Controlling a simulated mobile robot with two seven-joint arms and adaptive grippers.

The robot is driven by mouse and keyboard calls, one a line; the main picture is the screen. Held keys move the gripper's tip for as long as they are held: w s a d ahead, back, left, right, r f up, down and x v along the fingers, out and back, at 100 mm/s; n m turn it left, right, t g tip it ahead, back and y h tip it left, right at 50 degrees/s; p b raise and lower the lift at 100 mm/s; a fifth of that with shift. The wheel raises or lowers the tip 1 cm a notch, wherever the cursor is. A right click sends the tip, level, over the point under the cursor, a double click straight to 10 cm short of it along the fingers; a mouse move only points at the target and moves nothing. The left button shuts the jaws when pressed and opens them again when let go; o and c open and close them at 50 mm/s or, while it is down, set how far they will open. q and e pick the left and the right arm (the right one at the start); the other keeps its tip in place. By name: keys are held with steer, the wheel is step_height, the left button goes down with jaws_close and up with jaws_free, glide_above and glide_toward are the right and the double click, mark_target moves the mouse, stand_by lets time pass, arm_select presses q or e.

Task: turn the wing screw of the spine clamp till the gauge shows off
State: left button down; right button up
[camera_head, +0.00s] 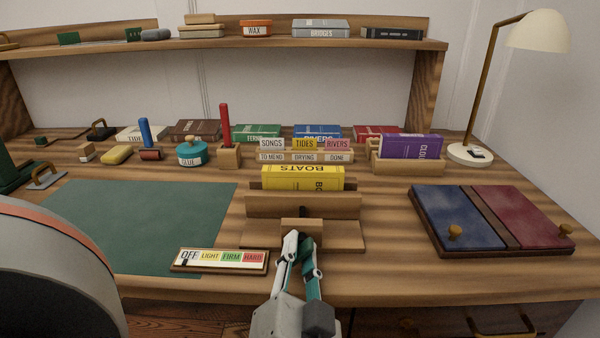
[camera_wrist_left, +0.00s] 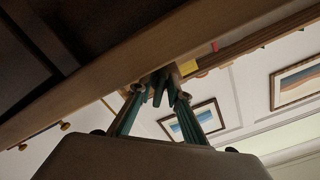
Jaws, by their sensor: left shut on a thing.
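The spine clamp (camera_head: 345,240) is wooden and stands near the front edge of the desk. A yellow book marked BOATS (camera_head: 303,177) stands at its back jaw. A short dark screw shaft (camera_head: 303,211) shows at the clamp's middle. My left gripper (camera_head: 298,240) reaches in from the front and is shut on the wing screw, which its fingers mostly hide. In the left wrist view the fingers (camera_wrist_left: 160,88) close together under the wooden edge. The gauge (camera_head: 220,261) reads OFF, LIGHT, FIRM, HARD; its dark pointer is at OFF. My right gripper is not in view.
A green mat (camera_head: 130,220) lies left of the clamp. A blue and red book cover board (camera_head: 490,218) lies at right. Behind are a label rack (camera_head: 305,157), a purple book (camera_head: 410,147) in a holder, a glue pot (camera_head: 192,154) and a lamp (camera_head: 470,153).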

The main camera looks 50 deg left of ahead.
arm_select(q)
steer(key=shift+f, duration=0.15)
stand_by(0.4)
steer(key=c, duration=2.2)
jaws_free()
steer(key=shift+s+d, duration=0.1)
steer(key=v, duration=0.7)
steer(key=shift+s+d, duration=0.1)
steer(key=shift+s, duration=0.05)
